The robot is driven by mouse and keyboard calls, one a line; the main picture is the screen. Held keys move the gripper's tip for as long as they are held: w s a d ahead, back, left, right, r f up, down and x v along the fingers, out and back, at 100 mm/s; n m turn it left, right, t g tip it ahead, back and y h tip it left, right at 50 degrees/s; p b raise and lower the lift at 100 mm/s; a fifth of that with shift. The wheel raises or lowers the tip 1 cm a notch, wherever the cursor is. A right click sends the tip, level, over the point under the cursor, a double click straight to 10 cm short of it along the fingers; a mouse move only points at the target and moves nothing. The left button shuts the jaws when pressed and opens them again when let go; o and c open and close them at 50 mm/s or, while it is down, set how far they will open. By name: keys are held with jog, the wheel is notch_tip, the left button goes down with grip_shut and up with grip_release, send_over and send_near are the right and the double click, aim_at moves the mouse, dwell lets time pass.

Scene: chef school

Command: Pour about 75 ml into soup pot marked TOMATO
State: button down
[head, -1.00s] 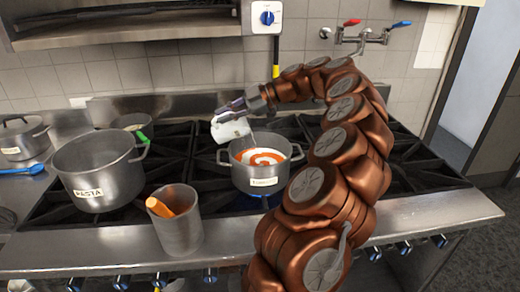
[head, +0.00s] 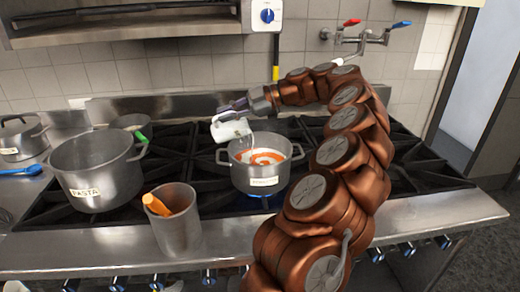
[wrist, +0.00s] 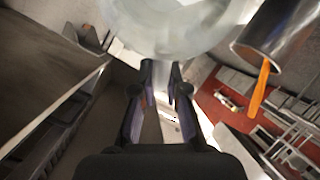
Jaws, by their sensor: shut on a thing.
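The soup pot (head: 262,184) stands on the stove; its front label looks like TOMATO but is too small to read surely. Orange-red soup with a white swirl (head: 266,158) shows inside it. My gripper (head: 243,104) is shut on a pale, see-through jug (head: 231,130), above the pot's back left rim. The jug is tilted toward the pot, and a thin pale stream seems to fall from its lip into it. In the wrist view my gripper (wrist: 163,72) meets the jug (wrist: 175,22) at the top. The jug's liquid level cannot be read.
A large pot marked PASTA (head: 98,178) stands left of the soup pot. A metal canister (head: 177,225) with an orange utensil (head: 156,204) stands at the stove's front edge. A lidded pot (head: 22,140) is far left. The burners right of the soup pot are free.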

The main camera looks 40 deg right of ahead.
jog(key=shift+s+d+f+b, duration=0.15)
jog(key=shift+b, duration=0.55)
jog(key=shift+s+d+f+t+y+b, duration=0.2)
jog(key=shift+s+d+t+y+b, duration=0.35)
jog(key=shift+b, duration=0.5)
jog(key=shift+w+a+r+g+h+p, duration=0.3)
jog(key=shift+r+p, duration=0.25)
jog(key=shift+p, duration=0.45)
jog(key=p, duration=0.1)
jog(key=a+p, duration=0.1)
jog(key=shift+w+r+g+h+p, duration=0.25)
jog(key=shift+w+p, duration=0.05)
jog(key=shift+w, duration=0.05)
jog(key=shift+w+r+p, duration=0.1)
jog(key=shift+p, duration=0.7)
jog(key=shift+w+a+g+h+p, duration=0.1)
jog(key=shift+w+g+h+p, duration=0.05)
jog(key=shift+g+h+p, duration=0.2)
jog(key=shift+f, duration=0.35)
jog(key=p, duration=0.2)
jog(key=shift+w+a+r+g+h+p, duration=0.2)
jog(key=shift+a+r+g+h+p, duration=0.05)
jog(key=shift+r+g+h+p, duration=0.1)
jog(key=shift+p, duration=0.4)
